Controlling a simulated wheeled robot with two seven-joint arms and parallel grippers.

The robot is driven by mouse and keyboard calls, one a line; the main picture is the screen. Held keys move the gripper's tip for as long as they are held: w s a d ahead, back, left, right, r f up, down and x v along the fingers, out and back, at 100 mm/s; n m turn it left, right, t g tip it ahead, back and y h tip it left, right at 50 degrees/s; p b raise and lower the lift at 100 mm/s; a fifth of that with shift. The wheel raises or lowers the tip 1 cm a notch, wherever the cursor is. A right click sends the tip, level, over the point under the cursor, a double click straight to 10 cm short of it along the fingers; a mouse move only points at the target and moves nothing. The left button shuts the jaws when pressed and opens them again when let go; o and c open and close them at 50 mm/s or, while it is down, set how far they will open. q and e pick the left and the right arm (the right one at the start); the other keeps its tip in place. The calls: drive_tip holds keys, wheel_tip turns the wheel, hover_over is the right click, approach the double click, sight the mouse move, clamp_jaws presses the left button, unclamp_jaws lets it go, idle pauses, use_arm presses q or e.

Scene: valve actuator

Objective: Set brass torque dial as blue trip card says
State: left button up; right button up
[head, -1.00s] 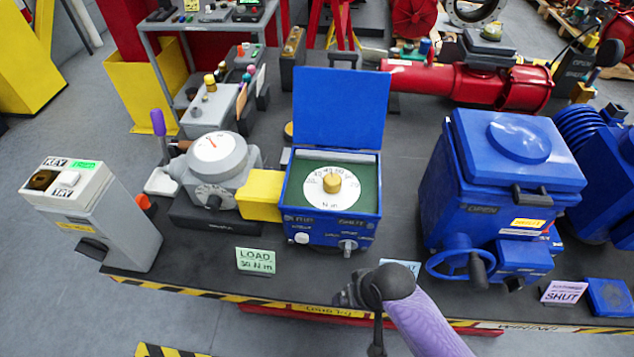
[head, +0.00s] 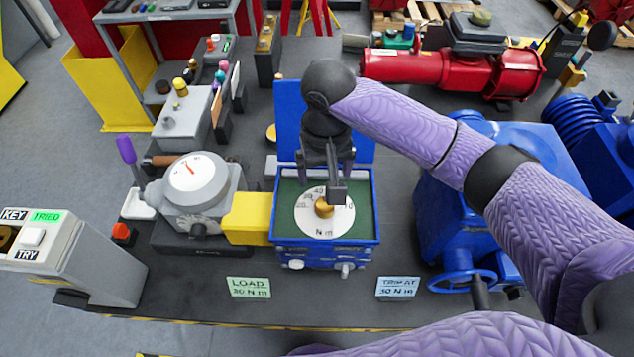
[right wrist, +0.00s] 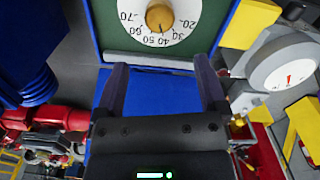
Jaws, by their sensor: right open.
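The brass torque dial (head: 323,208) sits at the centre of a white scale disc (head: 312,225) inside the open blue actuator box (head: 368,246). The blue trip card (head: 398,287) reads TRIP AT and what looks like 30 N m. My right gripper (head: 336,192) is over the box, close above the dial; its open fingers (right wrist: 160,66) hold nothing. The dial's pointer setting cannot be read. My left gripper is out of view.
A green LOAD card (head: 249,288) stands front left of the box. A yellow coupling (head: 248,218) joins the box to a grey gauge unit (head: 203,200). The raised blue lid (head: 287,125) stands behind my gripper. A larger blue actuator (head: 540,150) is at right, partly behind my arm.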

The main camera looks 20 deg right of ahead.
sight(325, 207)
drive_tip(key=f, duration=0.3)
drive_tip(key=f+b, duration=0.1)
drive_tip(key=f, duration=0.5)
drive_tip(key=shift+s+f+b, duration=0.2)
drive_tip(key=shift+s+b, duration=0.1)
drive_tip(key=shift+s, duration=0.05)
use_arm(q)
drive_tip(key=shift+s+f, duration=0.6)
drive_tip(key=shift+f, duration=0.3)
use_arm(e)
drive_tip(key=shift+c, duration=0.3)
clamp_jaws()
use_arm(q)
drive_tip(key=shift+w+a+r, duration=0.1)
use_arm(e)
drive_tip(key=shift+r, duration=0.1)
